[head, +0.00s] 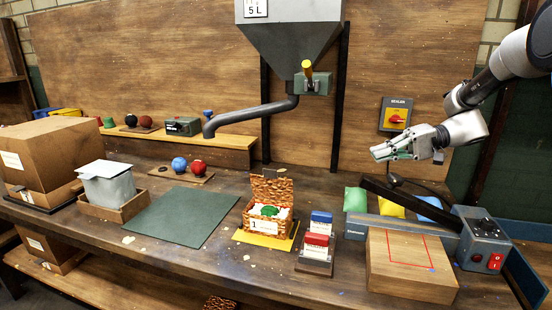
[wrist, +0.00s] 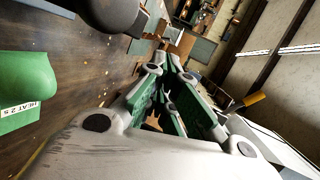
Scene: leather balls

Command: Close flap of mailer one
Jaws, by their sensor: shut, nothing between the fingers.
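Mailer one (head: 268,226) is a small brown patterned box with a white label marked 1, standing on a yellow mat. Its flap (head: 271,188) stands up at the back, open. A green ball (head: 269,211) lies inside among white packing. My gripper (head: 374,155) is raised at the right, well above and to the right of the mailer, with its fingers pointing left. It is shut and empty. In the wrist view the green-padded fingers (wrist: 172,66) come together. I cannot make out the mailer clearly in the wrist view.
A grey hopper spout (head: 250,113) hangs behind and left of the mailer. A holder with blue and red blocks (head: 317,250) stands just right of it. A sealer unit (head: 484,238) with coloured pads lies below my gripper. The green mat (head: 185,218) is clear.

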